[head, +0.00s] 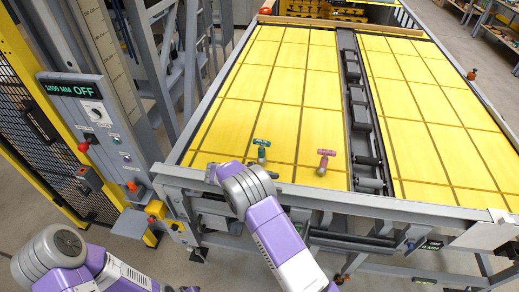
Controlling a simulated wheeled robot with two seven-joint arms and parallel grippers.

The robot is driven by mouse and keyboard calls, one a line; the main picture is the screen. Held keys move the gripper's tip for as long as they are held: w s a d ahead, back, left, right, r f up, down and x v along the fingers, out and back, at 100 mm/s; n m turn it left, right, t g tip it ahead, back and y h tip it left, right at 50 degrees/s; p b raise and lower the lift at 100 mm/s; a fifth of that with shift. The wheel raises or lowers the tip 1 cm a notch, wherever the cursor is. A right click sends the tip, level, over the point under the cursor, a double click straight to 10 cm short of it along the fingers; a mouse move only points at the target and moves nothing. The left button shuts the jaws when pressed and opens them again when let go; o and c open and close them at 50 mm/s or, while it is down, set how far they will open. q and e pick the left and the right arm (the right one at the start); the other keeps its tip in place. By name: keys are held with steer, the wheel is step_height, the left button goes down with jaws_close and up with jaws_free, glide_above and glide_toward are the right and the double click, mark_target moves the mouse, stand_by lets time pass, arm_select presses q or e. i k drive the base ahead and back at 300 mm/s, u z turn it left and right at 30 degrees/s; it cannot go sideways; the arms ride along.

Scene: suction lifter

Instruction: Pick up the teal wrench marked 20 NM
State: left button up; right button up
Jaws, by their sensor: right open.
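A teal T-shaped tool (262,149), which fits the teal wrench, stands near the front edge of the yellow table (285,115). Its marking is too small to read. My right gripper (213,172) is at the front left edge of the table, left of and nearer than the teal tool, and apart from it. It is open, with nothing seen in it; my wrist hides part of it. My left arm shows at the lower left, but its gripper is not in view.
A pink T-shaped tool (326,160) stands right of the teal one. A dark channel with grey blocks (358,96) splits the table. A control panel (93,115) reading OFF stands at the left. The yellow surface behind the tools is clear.

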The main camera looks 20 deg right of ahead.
mark_target(262, 160)
steer(key=i, duration=0.85)
